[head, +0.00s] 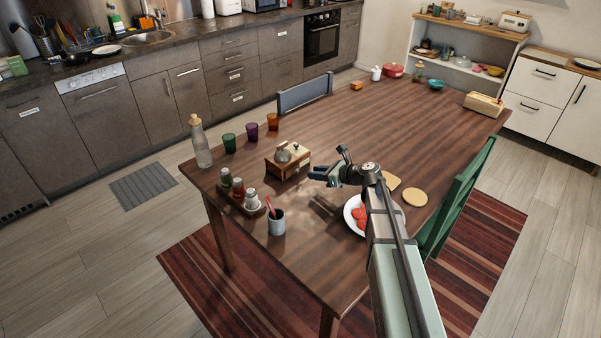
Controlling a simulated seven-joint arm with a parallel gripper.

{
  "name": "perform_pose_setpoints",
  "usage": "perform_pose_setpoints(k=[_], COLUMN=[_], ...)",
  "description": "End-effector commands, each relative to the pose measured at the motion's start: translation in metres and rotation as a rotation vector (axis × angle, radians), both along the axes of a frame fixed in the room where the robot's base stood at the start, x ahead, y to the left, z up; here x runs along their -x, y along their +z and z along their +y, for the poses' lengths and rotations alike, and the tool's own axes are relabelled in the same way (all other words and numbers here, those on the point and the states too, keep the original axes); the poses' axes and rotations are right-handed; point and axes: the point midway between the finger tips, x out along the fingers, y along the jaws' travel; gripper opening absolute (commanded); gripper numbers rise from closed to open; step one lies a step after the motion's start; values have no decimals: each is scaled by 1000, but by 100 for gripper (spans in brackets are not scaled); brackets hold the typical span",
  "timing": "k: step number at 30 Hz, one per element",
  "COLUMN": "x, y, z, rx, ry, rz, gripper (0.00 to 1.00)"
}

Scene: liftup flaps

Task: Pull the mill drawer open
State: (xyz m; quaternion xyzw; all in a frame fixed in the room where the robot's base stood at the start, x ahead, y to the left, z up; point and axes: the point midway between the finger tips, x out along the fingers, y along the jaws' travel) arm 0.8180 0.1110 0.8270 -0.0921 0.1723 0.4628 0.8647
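The mill (287,163) is a small wooden box with a metal dome on top, standing on the brown dining table (345,112). Its drawer is too small in this view to tell whether it is shut or partly open. My gripper (316,174) is above the table, a little to the right of the mill and pointing left toward it. A small gap seems to lie between the fingertips and the mill. The fingers are dark and small, so their opening is unclear. I see nothing held in them.
Three coloured cups (251,132) and a glass bottle (200,142) stand left of the mill. A condiment tray (242,206) and a grey cup (276,222) are in front of it. A white plate (350,222) with red food lies under my arm.

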Motion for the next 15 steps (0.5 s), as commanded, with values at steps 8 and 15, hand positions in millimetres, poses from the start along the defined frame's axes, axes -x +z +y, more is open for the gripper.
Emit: perform_pose_setpoints(k=[8,15], x=[-26,-38], y=[-18,-28], z=[37,55], rx=[-1,-1], ry=[1,0], rz=[0,1], gripper=[27,27])
